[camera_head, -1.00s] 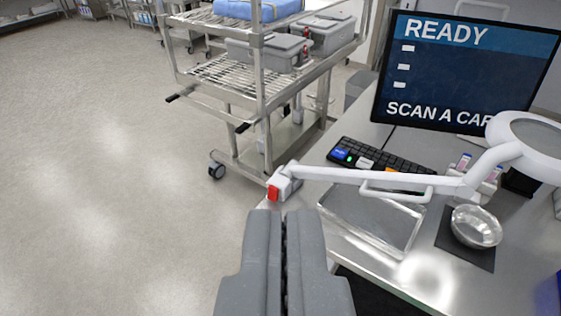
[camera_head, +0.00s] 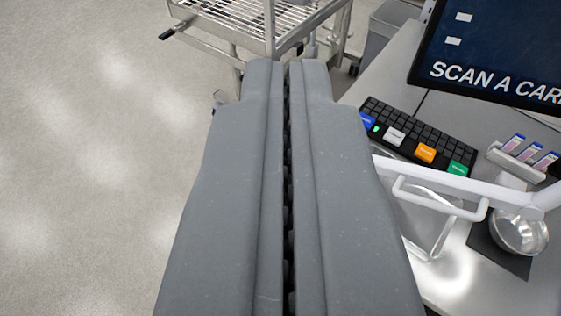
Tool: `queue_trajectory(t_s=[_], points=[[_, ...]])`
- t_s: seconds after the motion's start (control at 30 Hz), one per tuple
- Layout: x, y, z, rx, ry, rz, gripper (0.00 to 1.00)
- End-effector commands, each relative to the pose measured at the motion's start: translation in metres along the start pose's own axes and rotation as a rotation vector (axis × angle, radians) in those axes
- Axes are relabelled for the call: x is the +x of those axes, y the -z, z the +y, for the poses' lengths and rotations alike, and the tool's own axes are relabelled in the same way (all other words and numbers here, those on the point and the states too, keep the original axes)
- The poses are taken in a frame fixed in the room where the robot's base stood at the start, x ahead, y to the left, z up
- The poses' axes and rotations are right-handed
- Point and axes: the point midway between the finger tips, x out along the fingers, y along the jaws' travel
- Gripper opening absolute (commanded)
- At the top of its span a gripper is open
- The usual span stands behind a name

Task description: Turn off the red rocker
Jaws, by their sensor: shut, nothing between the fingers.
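My gripper (camera_head: 287,66) is shut and empty. It fills the middle of the view, its fingers pointing up the picture. The red rocker is not visible now, and the lamp clamp that carried it a second ago is also out of sight; the gripper covers that part of the view. The white lamp arm (camera_head: 440,178) comes out from behind the gripper's right side and runs to the right above the desk. I cannot tell whether the fingers touch the rocker.
A desk (camera_head: 455,285) on the right bears a keyboard (camera_head: 440,126) with coloured keys, a screen (camera_head: 500,50), a clear tray (camera_head: 438,238), a metal bowl (camera_head: 519,232) and a vial rack (camera_head: 520,160). A wire cart (camera_head: 300,15) stands behind. Floor at left is clear.

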Motion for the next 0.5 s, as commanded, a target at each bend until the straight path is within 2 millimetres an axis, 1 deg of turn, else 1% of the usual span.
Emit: queue_trajectory(t_s=[0.07, 0.13, 0.23, 0.27, 0.3, 0.37, 0.4, 0.47, 0.5], points=[[0.008, -0.002, 0.000, 0.008, -0.007, -0.019, 0.00], [0.023, -0.007, -0.002, 0.025, -0.021, -0.053, 0.00], [0.053, -0.021, -0.006, 0.062, -0.054, -0.128, 0.00], [0.064, -0.027, -0.007, 0.075, -0.066, -0.156, 0.00], [0.079, -0.036, -0.008, 0.093, -0.084, -0.194, 0.00], [0.099, -0.047, -0.010, 0.121, -0.113, -0.242, 0.00], [0.113, -0.057, -0.011, 0.140, -0.133, -0.277, 0.00], [0.131, -0.071, -0.013, 0.166, -0.166, -0.328, 0.00], [0.144, -0.082, -0.015, 0.183, -0.188, -0.361, 0.00]])
